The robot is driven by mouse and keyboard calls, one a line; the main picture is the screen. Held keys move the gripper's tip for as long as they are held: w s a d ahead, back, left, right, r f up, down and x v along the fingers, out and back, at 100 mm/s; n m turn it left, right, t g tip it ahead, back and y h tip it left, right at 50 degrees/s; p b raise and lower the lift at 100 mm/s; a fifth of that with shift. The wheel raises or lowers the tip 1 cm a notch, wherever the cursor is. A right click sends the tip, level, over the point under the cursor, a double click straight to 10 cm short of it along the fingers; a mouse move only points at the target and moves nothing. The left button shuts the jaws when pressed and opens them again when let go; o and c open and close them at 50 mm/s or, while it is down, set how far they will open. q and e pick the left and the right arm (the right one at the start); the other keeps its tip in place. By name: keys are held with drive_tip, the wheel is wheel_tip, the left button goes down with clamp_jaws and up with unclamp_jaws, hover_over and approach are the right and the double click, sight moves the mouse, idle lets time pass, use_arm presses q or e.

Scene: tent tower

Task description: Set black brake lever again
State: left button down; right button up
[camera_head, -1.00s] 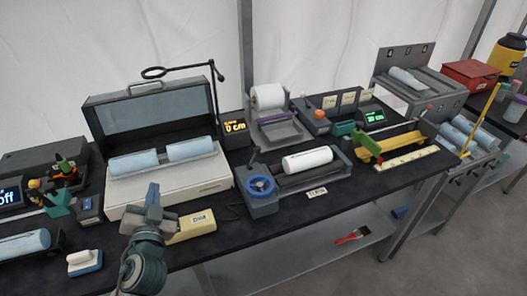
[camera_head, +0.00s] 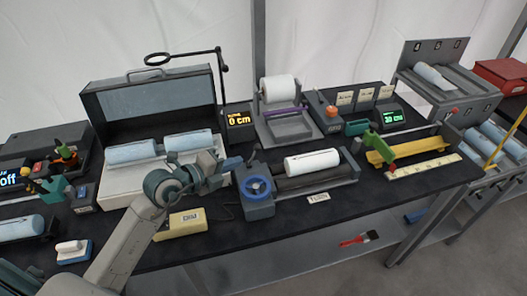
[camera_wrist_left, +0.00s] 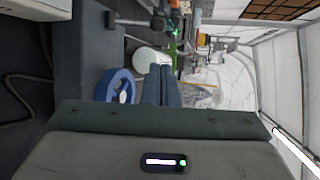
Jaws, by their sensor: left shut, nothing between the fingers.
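The grey roller machine (camera_head: 260,207) stands mid-table with a blue handwheel (camera_head: 258,187) on its front and a white roll (camera_head: 312,161) on its bed. A small dark piece (camera_head: 253,154) stands up at its top left; I cannot tell for sure whether this is the black brake lever. My left gripper (camera_head: 238,162) is shut and empty beside the machine's upper left end. In the left wrist view its shut fingers (camera_wrist_left: 161,85) appear just beside the blue wheel (camera_wrist_left: 116,86); contact is unclear. My right gripper is out of view.
A white-based open case (camera_head: 120,188) with blue-white rolls lies behind my left arm. A yellow pad (camera_head: 181,224) sits at the front edge. A "0 cm" display (camera_head: 239,119) and a roll holder (camera_head: 287,122) stand behind the machine. A yellow ruler device (camera_head: 405,150) is to the right.

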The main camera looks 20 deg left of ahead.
use_arm(q)
drive_tip(key=shift+a+f, duration=0.15)
drive_tip(key=shift+a, duration=0.05)
drive_tip(key=shift+w, duration=0.15)
drive_tip(key=shift+w+d+f, duration=0.2)
drive_tip(key=shift+w+d, duration=0.15)
drive_tip(key=shift+w, duration=0.2)
drive_tip(key=p+x, duration=0.2)
drive_tip(key=x, duration=0.6)
drive_tip(key=shift+f, duration=0.1)
drive_tip(key=shift+w+d+f, duration=0.1)
drive_tip(key=shift+w, duration=0.1)
